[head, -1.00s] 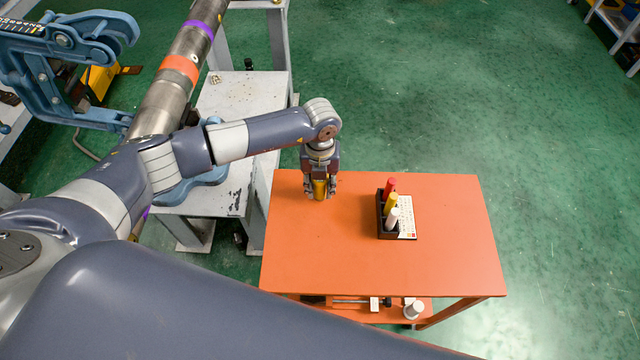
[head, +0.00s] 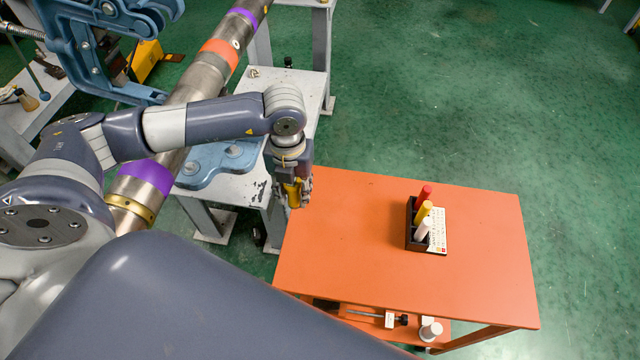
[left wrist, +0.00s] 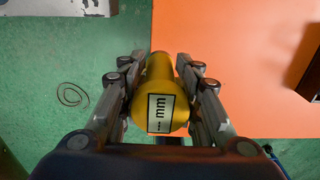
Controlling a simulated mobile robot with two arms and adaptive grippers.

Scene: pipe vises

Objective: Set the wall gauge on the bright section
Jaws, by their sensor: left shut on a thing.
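My left gripper (head: 296,203) is shut on the yellow wall gauge (head: 292,190) and holds it in the air by the left edge of the orange table. In the left wrist view the gauge (left wrist: 160,95) sits between both fingers, its "mm" display facing the camera. The steel pipe (head: 188,92) runs diagonally at the left of the head view, with orange (head: 220,52) and purple (head: 146,178) bands. The pipe looks lighter just below the orange band. My arm hides part of the pipe. My right gripper is not in view.
The orange table (head: 350,270) carries a dark holder (head: 412,238) with red, yellow and white markers beside a card. Green floor is free at the right.

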